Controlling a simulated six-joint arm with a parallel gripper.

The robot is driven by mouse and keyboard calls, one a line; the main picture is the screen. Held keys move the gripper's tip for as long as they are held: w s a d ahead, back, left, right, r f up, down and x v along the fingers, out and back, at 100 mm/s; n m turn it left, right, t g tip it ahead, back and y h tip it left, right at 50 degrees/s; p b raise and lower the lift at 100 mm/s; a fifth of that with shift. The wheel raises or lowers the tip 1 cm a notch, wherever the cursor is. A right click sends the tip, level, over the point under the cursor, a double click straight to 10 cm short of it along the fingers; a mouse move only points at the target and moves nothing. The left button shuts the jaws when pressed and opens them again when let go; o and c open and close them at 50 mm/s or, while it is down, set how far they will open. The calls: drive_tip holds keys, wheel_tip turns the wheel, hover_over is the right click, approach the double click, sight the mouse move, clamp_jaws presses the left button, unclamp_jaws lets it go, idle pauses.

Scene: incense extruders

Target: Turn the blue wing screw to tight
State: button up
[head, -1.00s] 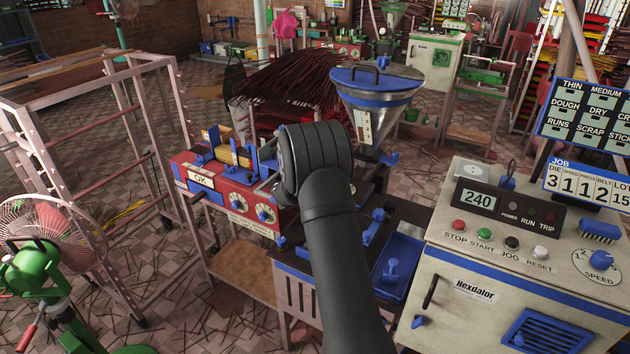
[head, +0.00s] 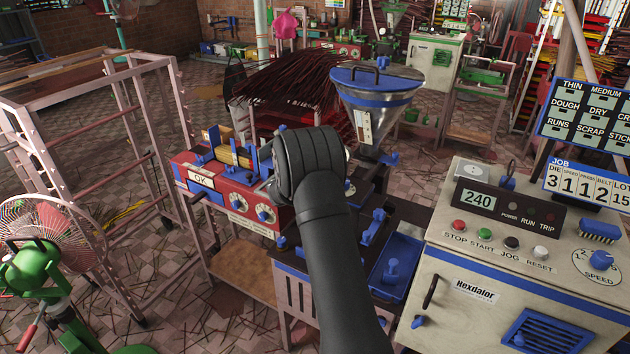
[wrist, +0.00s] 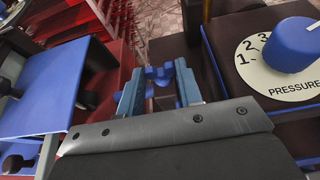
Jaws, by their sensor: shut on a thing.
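In the wrist view, my gripper (wrist: 160,84) reaches forward with its two blue-grey fingers on either side of a small blue part, which looks like the blue wing screw (wrist: 158,73). The fingers are shut on it, one at its left and one at its right. Its lower part and the thread are not clear to see. In the head view, my black wrist hides the fingers and the screw, in front of the red machine (head: 250,222) and left of the steel hopper (head: 376,110).
In the wrist view, a blue pressure knob (wrist: 291,47) on a numbered dial stands close on the right, and a blue plate (wrist: 45,88) lies on the left. In the head view, a cream control cabinet (head: 510,265) stands at the right and a rack (head: 90,180) at the left.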

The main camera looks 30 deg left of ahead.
idle(0.3)
drive_tip(key=o, duration=1)
drive_tip(key=v, duration=1.7)
drive_tip(key=shift+s+a+r, duration=0.15)
drive_tip(key=shift+a, duration=0.1)
drive_tip(key=x, duration=1.7)
drive_tip(key=shift+w+d, duration=0.2)
drive_tip(key=shift+d, duration=0.05)
drive_tip(key=shift+s, duration=0.1)
